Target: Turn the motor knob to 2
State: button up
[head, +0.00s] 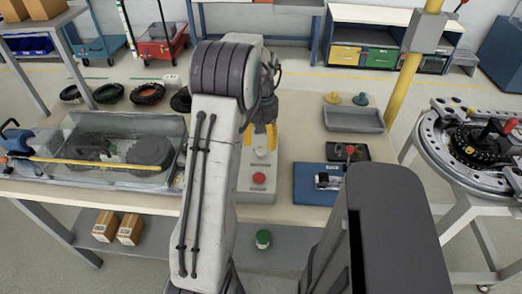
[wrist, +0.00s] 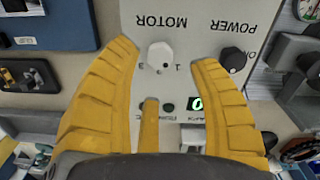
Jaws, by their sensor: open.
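The white motor knob (wrist: 160,55) sits on a pale panel (wrist: 190,20) under the upside-down word MOTOR in the wrist view. Marks like 3 and 1 show left and right of it; its pointer setting is too small to read. My gripper (wrist: 168,54) is open. Its yellow fingers are spread to the left and right of the knob, with a third finger below, and none visibly grips it. In the head view, my gripper (head: 260,134) hangs over the far part of the grey control box (head: 257,195).
A black power knob (wrist: 233,59) and a green display (wrist: 197,104) reading 0 are close to the right finger. The box carries a red button (head: 259,178).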

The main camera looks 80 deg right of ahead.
aim_at(261, 149)
jog(key=shift+f, duration=2.65)
grip_shut()
